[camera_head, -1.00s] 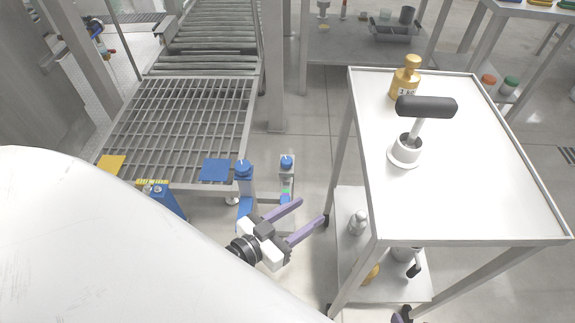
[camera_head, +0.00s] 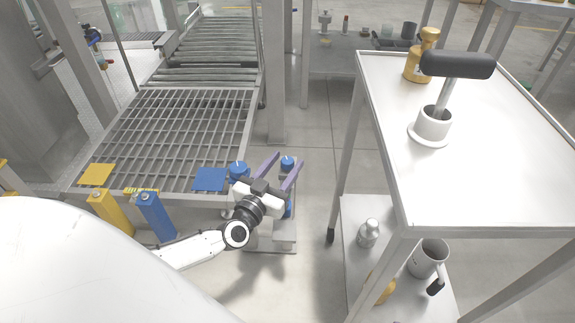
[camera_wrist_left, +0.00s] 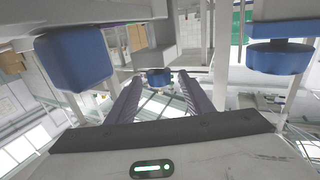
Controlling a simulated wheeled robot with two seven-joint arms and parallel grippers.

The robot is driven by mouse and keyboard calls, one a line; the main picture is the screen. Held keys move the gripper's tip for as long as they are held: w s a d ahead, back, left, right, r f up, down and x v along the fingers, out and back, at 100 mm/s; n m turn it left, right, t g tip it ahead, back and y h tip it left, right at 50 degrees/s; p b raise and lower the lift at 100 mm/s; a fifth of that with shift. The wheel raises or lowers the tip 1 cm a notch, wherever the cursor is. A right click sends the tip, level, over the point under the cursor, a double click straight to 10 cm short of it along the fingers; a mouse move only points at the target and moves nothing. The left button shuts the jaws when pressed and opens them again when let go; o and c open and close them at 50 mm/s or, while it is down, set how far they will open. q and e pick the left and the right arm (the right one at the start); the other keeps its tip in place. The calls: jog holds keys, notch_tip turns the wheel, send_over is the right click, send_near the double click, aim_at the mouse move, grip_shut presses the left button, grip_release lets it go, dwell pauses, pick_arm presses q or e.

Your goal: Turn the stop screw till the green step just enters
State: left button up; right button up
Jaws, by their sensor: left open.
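A blue knob (camera_head: 288,162), which looks like the stop screw, tops a small post beside the roller frame. My left gripper (camera_head: 286,157) is open, its two purple fingers reaching to either side of this knob. The wrist view shows a blue knob (camera_wrist_left: 158,78) between the fingertips, with no clear contact. A second blue knob (camera_head: 238,170) stands just left of the gripper. The green step is not visible now; the gripper covers much of the post. My right gripper is not in view.
A white trolley (camera_head: 390,140) stands to the right, bearing a yellow bottle (camera_head: 420,58) and a black-handled tool (camera_head: 455,66). The grated roller frame (camera_head: 165,135) is at left, with yellow (camera_head: 110,215) and blue (camera_head: 156,215) posts before it. The floor between is clear.

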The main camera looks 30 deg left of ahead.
pick_arm(q)
jog(key=shift+w+a, duration=0.1)
jog(key=shift+w, duration=0.8)
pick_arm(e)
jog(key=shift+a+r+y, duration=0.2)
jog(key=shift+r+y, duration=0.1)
pick_arm(q)
jog(key=c, duration=1)
jog(key=shift+f+h+b, duration=0.1)
jog(key=shift+h+b, duration=0.4)
jog(key=shift+b, duration=0.05)
jog(key=shift+c, duration=0.2)
jog(key=shift+a+m+h+b, duration=0.1)
jog(key=shift+m+h+b, duration=0.35)
jog(key=shift+m, duration=0.15)
jog(key=shift+m+h, duration=0.5)
jog(key=shift+h, duration=0.25)
jog(key=shift+m+h, duration=0.4)
jog(key=shift+h, duration=0.3)
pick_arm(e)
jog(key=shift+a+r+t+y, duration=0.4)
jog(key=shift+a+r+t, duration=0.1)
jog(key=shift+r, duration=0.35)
